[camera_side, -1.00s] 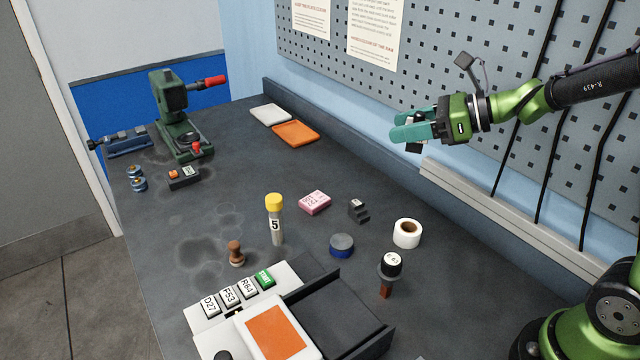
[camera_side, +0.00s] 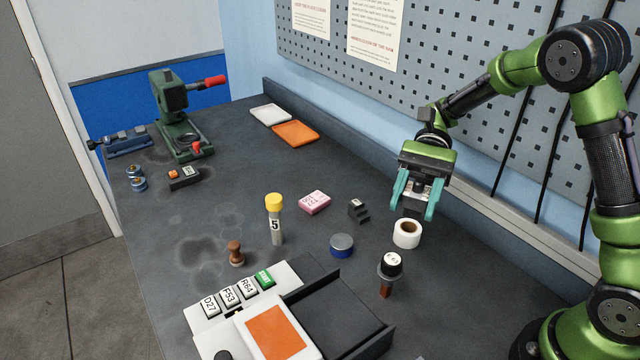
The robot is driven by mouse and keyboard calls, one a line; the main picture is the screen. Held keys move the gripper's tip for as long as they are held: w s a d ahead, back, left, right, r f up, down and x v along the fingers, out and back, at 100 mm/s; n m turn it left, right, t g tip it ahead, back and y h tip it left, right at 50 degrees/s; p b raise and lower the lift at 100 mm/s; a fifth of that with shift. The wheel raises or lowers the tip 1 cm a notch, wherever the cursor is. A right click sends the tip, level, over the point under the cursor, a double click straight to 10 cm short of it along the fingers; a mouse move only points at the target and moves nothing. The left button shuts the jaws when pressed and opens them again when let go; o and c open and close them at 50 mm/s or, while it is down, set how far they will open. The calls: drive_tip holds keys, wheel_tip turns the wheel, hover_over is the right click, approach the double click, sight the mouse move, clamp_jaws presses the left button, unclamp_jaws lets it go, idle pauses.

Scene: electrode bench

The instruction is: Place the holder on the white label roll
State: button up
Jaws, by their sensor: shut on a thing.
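The white label roll (camera_side: 407,234) lies on the dark bench with its brown core facing up. My gripper (camera_side: 413,209) points down above it and slightly behind it in the picture, its teal fingers on either side of a small dark piece, which I take to be the holder (camera_side: 412,204). The holder is partly hidden between the fingers. It appears to be above the roll, but I cannot tell the exact gap.
The pegboard wall (camera_side: 440,60) rises behind.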

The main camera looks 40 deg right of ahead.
drive_tip(key=n+g+h, duration=0.1)
drive_tip(key=s+f+n+g+h, duration=0.1)
drive_tip(key=n+g, duration=0.1)
drive_tip(key=d+n+g+h, duration=0.1)
drive_tip(key=n+h, duration=0.1)
drive_tip(key=shift+s+f+g, duration=0.2)
drive_tip(key=shift+s+g, duration=0.1)
drive_tip(key=n+g+h, duration=0.2)
drive_tip(key=n+h, duration=0.1)
wheel_tip(320, 180, up, 10)
drive_tip(key=n+t+h, duration=1.7)
drive_tip(key=n+t, duration=0.2)
drive_tip(key=n, duration=0.8)
hover_over(411, 223)
drive_tip(key=shift+g, duration=0.4)
wheel_tip(411, 223, down, 20)
